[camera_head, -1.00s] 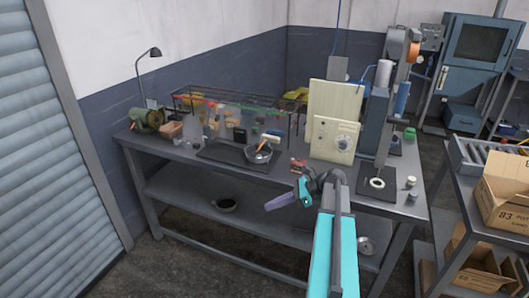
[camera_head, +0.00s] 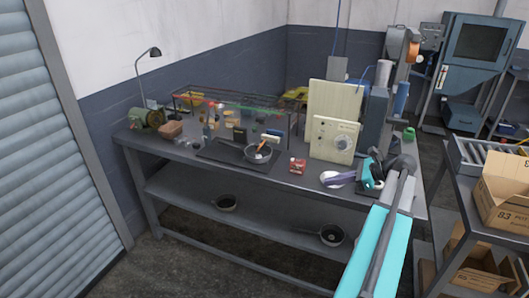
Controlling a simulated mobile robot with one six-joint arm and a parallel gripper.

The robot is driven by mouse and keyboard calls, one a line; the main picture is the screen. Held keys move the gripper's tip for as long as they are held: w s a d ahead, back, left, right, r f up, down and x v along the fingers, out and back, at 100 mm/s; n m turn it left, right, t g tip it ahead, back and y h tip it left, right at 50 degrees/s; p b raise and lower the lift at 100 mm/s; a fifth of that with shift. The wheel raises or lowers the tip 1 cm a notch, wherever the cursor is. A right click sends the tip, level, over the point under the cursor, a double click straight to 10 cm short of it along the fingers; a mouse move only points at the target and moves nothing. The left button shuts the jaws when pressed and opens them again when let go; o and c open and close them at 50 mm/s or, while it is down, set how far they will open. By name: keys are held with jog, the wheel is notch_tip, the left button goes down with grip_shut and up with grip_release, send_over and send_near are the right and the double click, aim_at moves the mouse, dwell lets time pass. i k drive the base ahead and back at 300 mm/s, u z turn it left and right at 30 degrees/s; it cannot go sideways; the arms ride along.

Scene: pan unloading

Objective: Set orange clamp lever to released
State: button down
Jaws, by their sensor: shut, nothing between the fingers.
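A small orange piece (camera_head: 263,146) shows at the dark pan (camera_head: 257,155) on the black mat, mid-bench. It is too small for me to tell whether it is the clamp lever or how it is set. My gripper (camera_head: 331,181), with purple fingers, is shut and empty. It points left, over or in front of a pale round thing near the bench's front edge. It is apart from the pan, to its right. My teal arm and dark wrist hide the right front part of the bench.
A red box (camera_head: 297,166) stands between the pan and my gripper. A cream panel with a dial (camera_head: 335,139) stands behind. Wire racks (camera_head: 240,103) line the back. Cardboard boxes (camera_head: 505,192) are at right.

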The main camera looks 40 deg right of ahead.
aim_at(257, 147)
jog(key=i, duration=0.95)
